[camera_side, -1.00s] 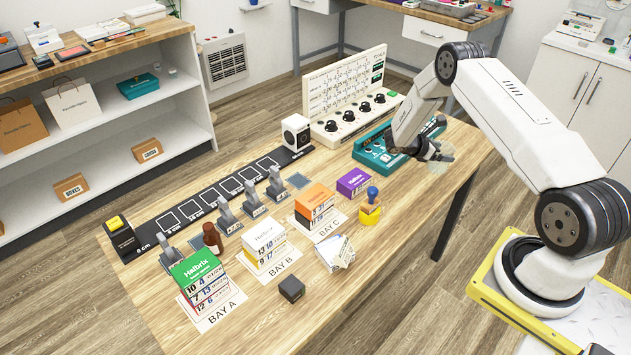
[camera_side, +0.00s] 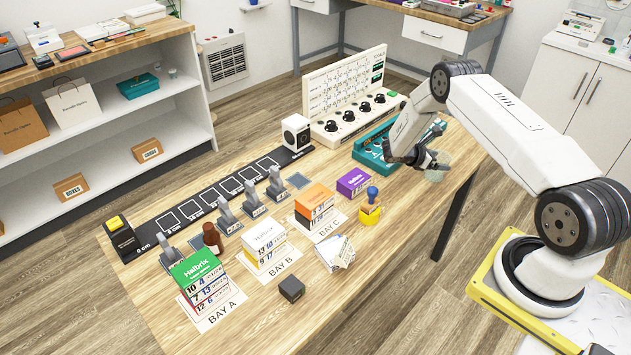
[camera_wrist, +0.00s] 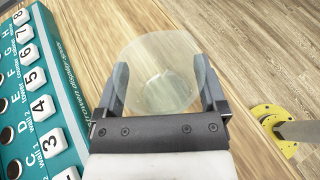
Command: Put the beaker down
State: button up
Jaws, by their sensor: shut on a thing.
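The beaker (camera_wrist: 165,75) is clear, see-through glass. In the wrist view it sits between the two fingers of my gripper (camera_wrist: 165,92), one finger against each side. In the side view the beaker (camera_side: 438,172) shows faintly at the end of my gripper (camera_side: 430,160), near the right edge of the wooden table (camera_side: 370,270). My gripper is shut on it. I cannot tell whether its base touches the table top.
A teal keypad box (camera_side: 372,150) is close on the left; it also fills the left of the wrist view (camera_wrist: 40,110). A yellow stamp (camera_side: 369,212) with a blue knob and a purple box (camera_side: 353,183) stand nearby.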

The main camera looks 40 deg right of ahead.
jog(key=o, duration=0.9)
jog(key=shift+f, duration=0.1)
jog(key=shift+w+a+r, duration=0.3)
jog(key=shift+a+r, duration=0.05)
jog(key=shift+a, duration=0.1)
jog(key=v, duration=1.1)
jog(key=shift+s, duration=0.1)
